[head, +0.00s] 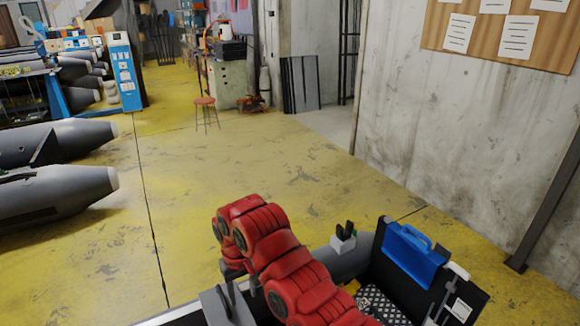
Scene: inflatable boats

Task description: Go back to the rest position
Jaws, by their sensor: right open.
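My right arm, red and segmented, rises from the bottom centre and bends down at its upper end. My right gripper (230,292) hangs below that bend, close to the bottom edge of the head view. It is open, and I see nothing held in it. Its fingertips are partly hidden by grey parts around them. My left gripper is out of view.
A grey inflatable tube (350,262) with a small white fitting (343,243) lies beside my right arm. A blue case (414,256) is at the lower right. Grey boat tubes (60,195) lie left. The yellow floor (260,165) ahead is clear; a concrete wall (440,130) stands right.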

